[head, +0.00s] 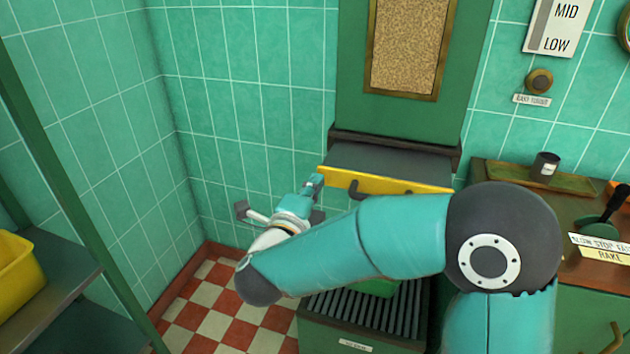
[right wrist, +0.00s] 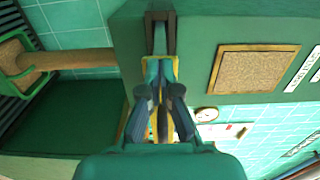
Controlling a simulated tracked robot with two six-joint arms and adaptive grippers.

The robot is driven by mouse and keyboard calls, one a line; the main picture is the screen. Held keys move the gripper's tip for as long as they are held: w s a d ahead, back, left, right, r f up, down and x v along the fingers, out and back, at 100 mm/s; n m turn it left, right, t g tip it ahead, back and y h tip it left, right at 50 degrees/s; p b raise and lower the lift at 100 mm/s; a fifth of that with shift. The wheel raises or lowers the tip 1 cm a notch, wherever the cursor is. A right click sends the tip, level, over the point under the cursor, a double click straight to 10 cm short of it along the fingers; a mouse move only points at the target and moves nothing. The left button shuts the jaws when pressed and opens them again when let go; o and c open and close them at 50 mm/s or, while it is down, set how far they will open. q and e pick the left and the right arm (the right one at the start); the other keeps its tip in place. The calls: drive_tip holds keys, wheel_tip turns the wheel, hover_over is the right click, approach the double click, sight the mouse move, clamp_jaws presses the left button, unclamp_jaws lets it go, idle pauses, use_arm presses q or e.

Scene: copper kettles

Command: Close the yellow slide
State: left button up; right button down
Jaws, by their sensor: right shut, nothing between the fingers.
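The yellow slide (head: 428,189) is a yellow front strip with a small dark handle, below a dark grey shelf on the green cabinet in the head view. It appears to stick out from the cabinet. Its edge also shows as thin yellow slivers around my fingers in the right wrist view (right wrist: 176,66). My right gripper (head: 316,183) is shut and empty at the left end of the yellow strip; I cannot tell whether it touches. Its fingers also show in the right wrist view (right wrist: 159,72). My forearm hides part of the strip's lower edge. My left gripper is not in view.
A ribbed dark grate (head: 400,312) on a green base lies below my right arm. A wooden counter (head: 575,268) with a lever and labels is at right. A green shelf rack (head: 50,290) with a yellow bin (head: 18,262) stands at left. The checkered floor between is clear.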

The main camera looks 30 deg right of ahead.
sight(332, 152)
drive_tip(key=shift+w+d, duration=0.15)
drive_tip(key=shift+d, duration=0.05)
drive_tip(key=b+x, duration=0.3)
drive_tip(key=x, duration=0.8)
drive_tip(key=shift+w+d+f, duration=0.1)
drive_tip(key=shift+d, duration=0.05)
drive_tip(key=shift+d+r, duration=0.1)
drive_tip(key=shift+r, duration=0.2)
